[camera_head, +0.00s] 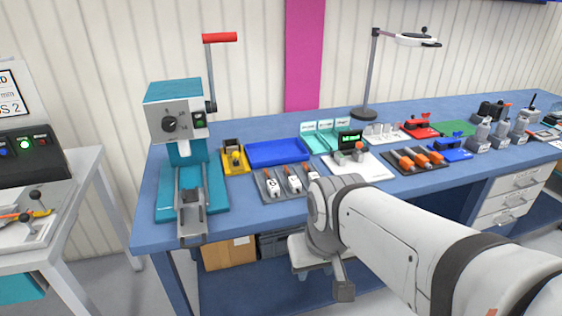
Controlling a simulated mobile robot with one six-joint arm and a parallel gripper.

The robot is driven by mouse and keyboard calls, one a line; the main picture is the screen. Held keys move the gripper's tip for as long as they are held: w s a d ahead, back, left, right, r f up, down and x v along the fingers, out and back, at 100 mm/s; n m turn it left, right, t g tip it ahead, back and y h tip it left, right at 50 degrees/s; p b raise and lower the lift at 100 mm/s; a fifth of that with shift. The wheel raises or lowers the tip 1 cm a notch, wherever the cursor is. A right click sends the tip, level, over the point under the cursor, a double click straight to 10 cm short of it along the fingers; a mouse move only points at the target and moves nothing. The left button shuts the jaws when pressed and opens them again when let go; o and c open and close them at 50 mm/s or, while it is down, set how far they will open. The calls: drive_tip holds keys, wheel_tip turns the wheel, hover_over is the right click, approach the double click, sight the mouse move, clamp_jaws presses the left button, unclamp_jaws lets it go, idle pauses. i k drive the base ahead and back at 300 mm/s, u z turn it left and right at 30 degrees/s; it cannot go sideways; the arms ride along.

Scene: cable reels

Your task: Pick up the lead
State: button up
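I cannot make out a lead with certainty among the small items on the blue workbench (300,215). My arm reaches in from the lower right across the front of the bench. My gripper (343,288) seems to be the grey part hanging below the wrist, in front of the bench edge. Its fingers are not clear, and I cannot tell whether it holds anything. My arm hides part of the bench front and the space beneath.
A teal hand press (178,110) with a red-handled lever stands at the left. A blue tray (276,152), a dark tray with orange-handled tools (418,160) and a lamp (371,75) stand behind my arm. A side table (60,210) is at far left.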

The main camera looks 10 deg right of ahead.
sight(294, 184)
drive_tip(key=u, duration=0.15)
drive_tip(key=i, duration=0.95)
drive_tip(key=z, duration=0.05)
